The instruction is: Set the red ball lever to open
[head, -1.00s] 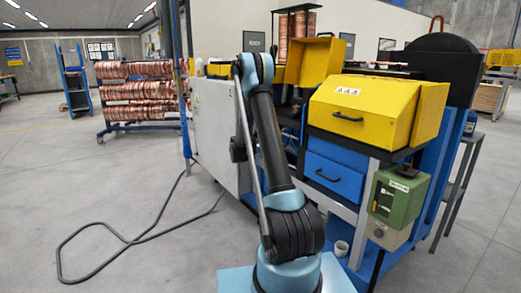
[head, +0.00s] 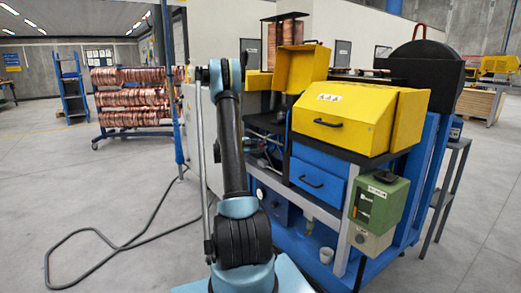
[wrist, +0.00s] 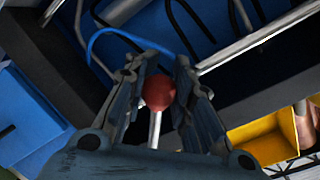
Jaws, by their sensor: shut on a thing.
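In the wrist view, the red ball (wrist: 158,92) sits on a thin pale metal rod (wrist: 155,130), forming the lever. My gripper (wrist: 159,70) has one finger on each side of the ball and is shut on it. The rod runs from the ball down between the fingers; its lower end is hidden by the gripper body. In the head view, neither the lever nor my gripper shows; my arm and the machine hide them.
The blue and yellow machine stands at the right, with a yellow cover (head: 365,115), a blue drawer (head: 318,178) and a green box (head: 378,203). Copper coils hang on a rack (head: 135,100) behind. A black cable (head: 100,237) lies on the otherwise clear floor at left.

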